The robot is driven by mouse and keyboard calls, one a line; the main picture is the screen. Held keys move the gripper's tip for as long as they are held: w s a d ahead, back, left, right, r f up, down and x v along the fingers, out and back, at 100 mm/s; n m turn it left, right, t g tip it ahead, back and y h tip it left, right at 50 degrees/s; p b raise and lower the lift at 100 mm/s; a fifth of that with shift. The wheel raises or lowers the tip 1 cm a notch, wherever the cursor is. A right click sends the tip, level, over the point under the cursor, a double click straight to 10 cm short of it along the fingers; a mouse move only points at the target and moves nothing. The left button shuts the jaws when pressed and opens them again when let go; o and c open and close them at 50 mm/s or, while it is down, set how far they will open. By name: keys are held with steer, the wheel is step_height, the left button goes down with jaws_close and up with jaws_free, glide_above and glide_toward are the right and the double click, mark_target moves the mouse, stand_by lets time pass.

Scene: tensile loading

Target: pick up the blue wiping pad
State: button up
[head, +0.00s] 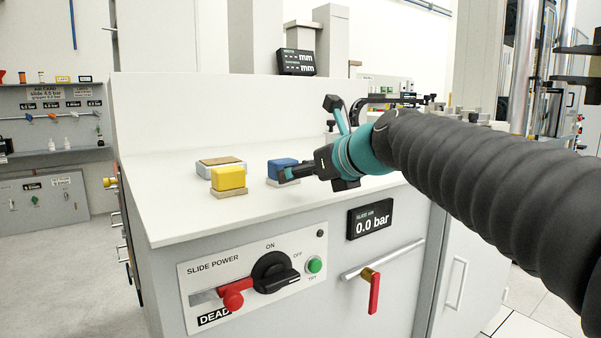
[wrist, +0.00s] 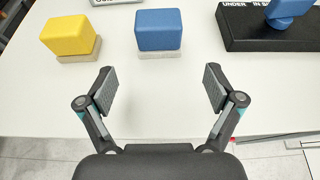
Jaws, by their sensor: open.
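The blue wiping pad (wrist: 158,29) is a blue block on a thin pale base, standing on the white bench top. In the head view the blue pad (head: 282,168) is partly hidden behind my gripper (head: 288,175). In the wrist view my gripper (wrist: 160,90) is open and empty, its two fingers spread wide. The pad lies ahead of the fingertips, roughly centred between them and apart from them.
A yellow block (wrist: 70,34) on a similar base stands left of the blue pad. A black labelled block (wrist: 270,28) with a blue part on it is at right.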

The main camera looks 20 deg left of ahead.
steer(key=shift+x, duration=1.15)
steer(key=w+a, duration=0.2)
steer(key=a, duration=0.1)
steer(key=shift+w+a+f, duration=0.1)
steer(key=shift+w+f, duration=0.05)
steer(key=shift+w, duration=0.1)
steer(key=shift+w+a+f, duration=0.3)
steer(key=shift+w+a, duration=0.15)
steer(key=shift+a, duration=0.05)
steer(key=c, duration=1.3)
steer(key=shift+o, duration=0.2)
steer(key=shift+r, duration=0.1)
